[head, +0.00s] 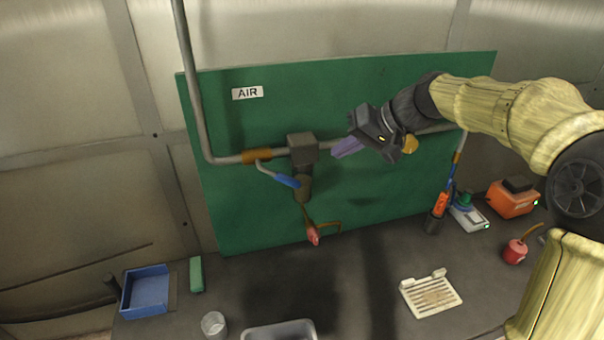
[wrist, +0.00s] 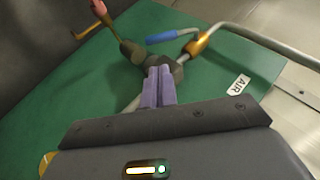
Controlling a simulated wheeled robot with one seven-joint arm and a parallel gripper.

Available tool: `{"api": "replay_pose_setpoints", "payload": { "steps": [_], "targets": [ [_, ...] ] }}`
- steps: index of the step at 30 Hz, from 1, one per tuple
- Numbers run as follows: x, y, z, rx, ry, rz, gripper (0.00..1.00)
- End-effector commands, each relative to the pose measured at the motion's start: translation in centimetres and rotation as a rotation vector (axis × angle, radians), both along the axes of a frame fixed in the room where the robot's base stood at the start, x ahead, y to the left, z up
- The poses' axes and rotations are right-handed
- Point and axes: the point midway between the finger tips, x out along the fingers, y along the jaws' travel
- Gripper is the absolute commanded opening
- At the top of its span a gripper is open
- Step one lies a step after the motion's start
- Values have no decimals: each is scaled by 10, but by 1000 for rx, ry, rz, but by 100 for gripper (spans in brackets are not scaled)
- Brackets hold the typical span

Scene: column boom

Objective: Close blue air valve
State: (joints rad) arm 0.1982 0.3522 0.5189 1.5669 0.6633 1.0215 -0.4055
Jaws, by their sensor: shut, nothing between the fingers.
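The blue valve handle (head: 287,181) is on the pipe below and right of the AIR label (head: 247,93). Its lever slants down to the right, away from the pipe, beside the orange-brown fitting (head: 257,156). In the wrist view the blue handle (wrist: 161,38) lies beyond the fingertips, with its brass fitting (wrist: 199,44) to its right. My gripper (head: 335,154) is shut with nothing between its purple fingers. It is right of the handle, near the dark square block (head: 302,149). The wrist view shows the fingers (wrist: 159,72) together, apart from the handle.
A green panel (head: 222,207) carries the pipe (head: 190,80). A red-handled tap (head: 313,235) hangs below the block. The bench holds a blue bin (head: 146,291), a clear cup (head: 213,324), a white rack (head: 431,294) and an orange box (head: 512,198).

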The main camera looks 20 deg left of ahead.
Motion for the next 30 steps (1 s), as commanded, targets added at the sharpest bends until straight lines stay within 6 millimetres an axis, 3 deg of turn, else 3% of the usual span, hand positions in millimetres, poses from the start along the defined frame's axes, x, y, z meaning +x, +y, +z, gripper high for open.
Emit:
{"api": "replay_pose_setpoints", "payload": {
  "steps": [11,24,30],
  "targets": [
    [5,24,-24,0,5,-4,0],
    [10,83,-76,0,6,3,0],
    [12,98,-94,-1,3,3,0]
  ]
}}
